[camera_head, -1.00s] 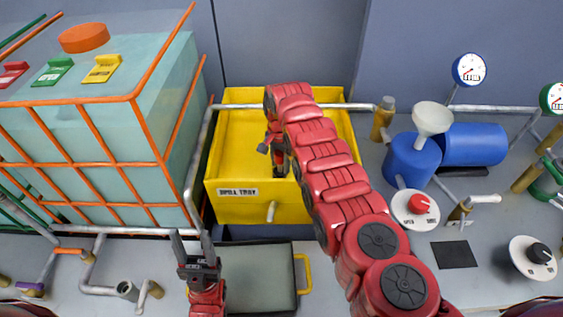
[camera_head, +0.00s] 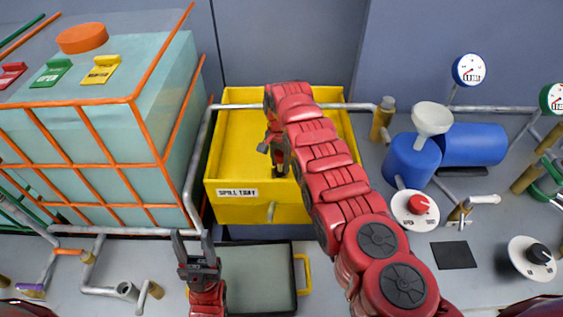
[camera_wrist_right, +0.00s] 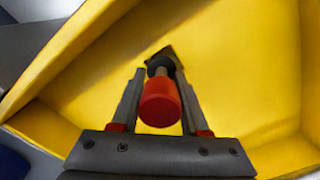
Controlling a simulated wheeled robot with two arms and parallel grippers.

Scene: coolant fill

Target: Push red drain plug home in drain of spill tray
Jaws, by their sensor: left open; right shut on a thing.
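The yellow spill tray (camera_head: 235,150) stands at the back centre, labelled on its front wall. My right gripper (camera_head: 279,172) reaches down inside it. In the right wrist view, the red drain plug (camera_wrist_right: 160,103) sits between the fingers of my right gripper (camera_wrist_right: 158,75), which is shut on it. A dark ring and a dark patch show beyond the plug near the fingertips. I cannot tell how deep the plug sits, and the drain is mostly hidden. In the head view my arm hides the plug. My left gripper (camera_head: 192,236) is open and empty, in front of the tray.
A caged teal tank (camera_head: 100,140) stands left of the spill tray. A dark-rimmed tray with a yellow handle (camera_head: 303,274) lies in front. Blue drums (camera_head: 412,160), a white funnel (camera_head: 432,118) and dials are on the right. Pipes run along the tray's left side.

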